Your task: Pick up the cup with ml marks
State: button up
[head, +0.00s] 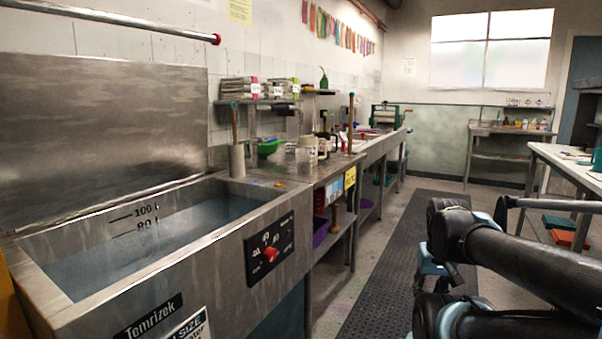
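A pale, see-through cup (304,160) stands on the metal counter just beyond the big sink, in the middle of the head view. It looks like a measuring cup, but it is too small here for me to read any ml marks. Bottles and jars stand close behind it and partly overlap it. My arm's dark links fill the lower right, well apart from the counter. My gripper does not show in this view.
A steel sink (255,212) of water fills the left front. A grey cylinder with a stick (237,160) and a green bowl (268,148) stand near the cup. A dark floor mat (385,265) runs along the clear aisle. A table (560,158) stands at right.

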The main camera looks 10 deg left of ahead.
aim_at(304, 156)
jog(key=k, duration=1.2)
jog(key=u, duration=0.6)
jog(key=i, duration=1)
